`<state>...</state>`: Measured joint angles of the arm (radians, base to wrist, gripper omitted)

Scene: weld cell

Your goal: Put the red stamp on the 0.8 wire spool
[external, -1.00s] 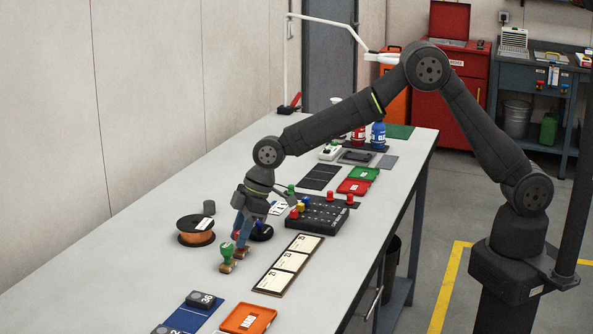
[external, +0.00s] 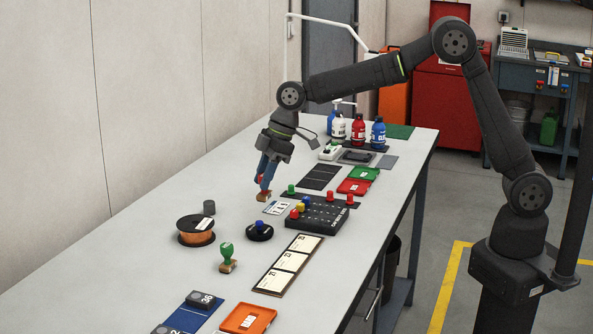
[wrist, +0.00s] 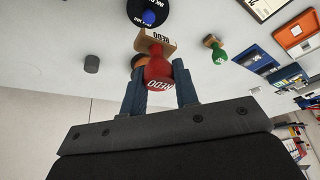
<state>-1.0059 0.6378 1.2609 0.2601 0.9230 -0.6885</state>
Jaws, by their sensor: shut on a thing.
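My gripper (external: 264,178) is shut on the red stamp (wrist: 157,68), which has a wooden base and a white "REDO" label. It holds the stamp over the table beyond the ink pad; the wooden base (external: 263,196) shows below the fingers. The height above the table is hard to judge. The copper wire spool (external: 196,232), black with a white label on top, stands at the left of the table, to the left of and nearer than my gripper. Its label is too small to read. In the wrist view the spool (wrist: 139,60) is mostly hidden behind the stamp.
A black ink pad with a blue knob (external: 260,231) lies right of the spool. A green stamp (external: 227,257) stands nearer. A grey cylinder (external: 209,207) stands behind the spool. A black rack with coloured knobs (external: 318,214) and cards (external: 289,264) are to the right.

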